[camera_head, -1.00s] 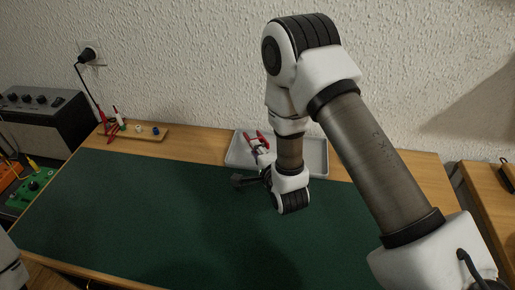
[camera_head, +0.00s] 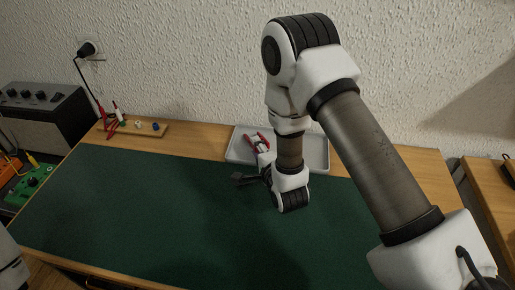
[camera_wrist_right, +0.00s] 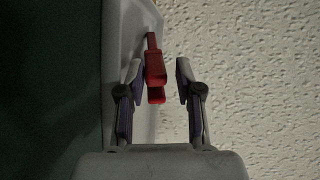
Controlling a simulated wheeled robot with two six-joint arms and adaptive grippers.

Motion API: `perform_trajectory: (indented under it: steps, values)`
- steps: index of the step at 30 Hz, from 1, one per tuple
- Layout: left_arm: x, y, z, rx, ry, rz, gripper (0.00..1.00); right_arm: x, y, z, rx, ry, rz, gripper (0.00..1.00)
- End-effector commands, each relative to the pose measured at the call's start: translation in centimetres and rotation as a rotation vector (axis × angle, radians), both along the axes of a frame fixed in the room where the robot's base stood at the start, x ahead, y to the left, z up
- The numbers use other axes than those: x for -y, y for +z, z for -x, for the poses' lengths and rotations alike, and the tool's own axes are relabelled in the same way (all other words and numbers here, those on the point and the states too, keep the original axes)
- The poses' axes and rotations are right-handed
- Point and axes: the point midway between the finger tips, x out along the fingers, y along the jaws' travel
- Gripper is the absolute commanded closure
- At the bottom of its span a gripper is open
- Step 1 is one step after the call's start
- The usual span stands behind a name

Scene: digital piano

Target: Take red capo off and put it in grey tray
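The red capo (camera_head: 251,140) is over or in the grey tray (camera_head: 318,169) at the back of the table, left of my right wrist. The head view does not settle whether it rests on the tray floor. In the right wrist view the capo (camera_wrist_right: 155,72) lies between the fingertips of my right gripper (camera_wrist_right: 160,78). The fingers are apart, with a clear gap on the right side of the capo. My right gripper is partly hidden behind its own wrist in the head view. My left gripper is not in view.
The wall (camera_head: 190,65) is close behind the tray. The green mat (camera_head: 160,215) is clear.

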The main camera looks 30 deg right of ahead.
Motion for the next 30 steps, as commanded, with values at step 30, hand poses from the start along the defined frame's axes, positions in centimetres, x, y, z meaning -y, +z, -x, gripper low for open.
perform_trajectory:
  steps: [30]
  values:
    - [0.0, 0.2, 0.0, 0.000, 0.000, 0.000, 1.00, -0.6, 1.0, 4.9, -0.006, 0.000, 0.000, 0.49]
